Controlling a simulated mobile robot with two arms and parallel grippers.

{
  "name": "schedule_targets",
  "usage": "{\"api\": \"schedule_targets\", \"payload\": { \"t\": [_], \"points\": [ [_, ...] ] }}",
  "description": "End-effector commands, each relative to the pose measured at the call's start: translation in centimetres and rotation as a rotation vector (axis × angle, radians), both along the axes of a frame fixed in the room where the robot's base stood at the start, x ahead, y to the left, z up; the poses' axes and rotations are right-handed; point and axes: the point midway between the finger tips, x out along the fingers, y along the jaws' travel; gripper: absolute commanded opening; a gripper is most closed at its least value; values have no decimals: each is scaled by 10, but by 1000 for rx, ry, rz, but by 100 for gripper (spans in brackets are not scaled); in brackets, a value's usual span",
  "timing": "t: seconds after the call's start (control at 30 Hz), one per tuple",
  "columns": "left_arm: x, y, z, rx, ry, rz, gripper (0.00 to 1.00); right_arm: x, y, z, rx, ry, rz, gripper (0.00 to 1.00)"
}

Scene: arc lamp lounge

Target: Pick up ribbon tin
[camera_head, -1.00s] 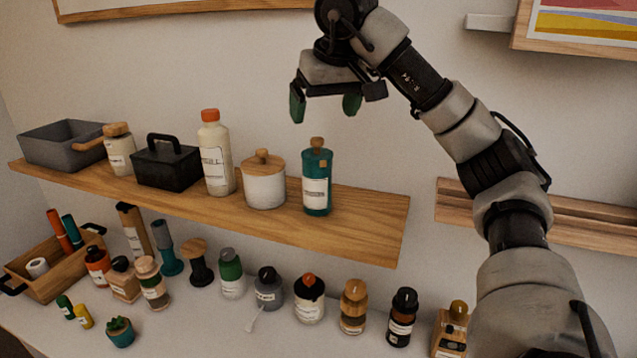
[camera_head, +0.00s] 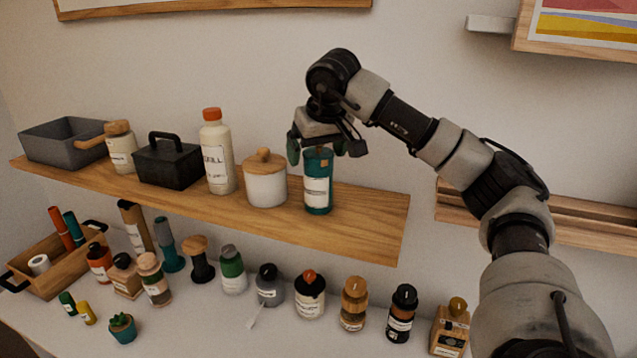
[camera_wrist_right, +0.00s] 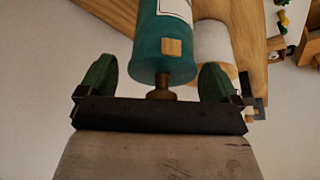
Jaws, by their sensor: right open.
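The ribbon tin, which I take to be the teal cylinder (camera_head: 318,185) with a white label, stands upright near the right end of the wooden shelf. Its wooden knob shows in the right wrist view, where the teal tin (camera_wrist_right: 165,55) lies between the fingers. My right gripper (camera_head: 321,153) is directly above the tin, with its green fingertips on either side of the top. In the wrist view the right gripper (camera_wrist_right: 159,80) is open, with gaps between the fingers and the tin. My left gripper is not in view.
A white pot with wooden lid (camera_head: 265,180) stands close left of the tin. A cream bottle with orange cap (camera_head: 217,155), a black box (camera_head: 168,163) and a grey bin (camera_head: 62,143) are further left on the shelf (camera_head: 365,222). Several bottles line the surface below.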

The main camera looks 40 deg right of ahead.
Motion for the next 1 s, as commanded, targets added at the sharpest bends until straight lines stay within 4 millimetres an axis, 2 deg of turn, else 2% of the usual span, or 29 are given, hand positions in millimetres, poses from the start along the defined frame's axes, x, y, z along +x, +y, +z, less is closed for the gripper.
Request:
{"api": "schedule_targets", "payload": {
  "t": [0.13,0.6,0.87,1.0],
  "points": [
    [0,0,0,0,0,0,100,0,0,0,0,0,0,92],
    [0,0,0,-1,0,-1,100,0,0,0,1,0,0,20],
    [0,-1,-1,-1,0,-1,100,0,0,2,0,-2,0,20],
    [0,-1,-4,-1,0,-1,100,1,1,9,1,-3,1,20]
  ]
}}
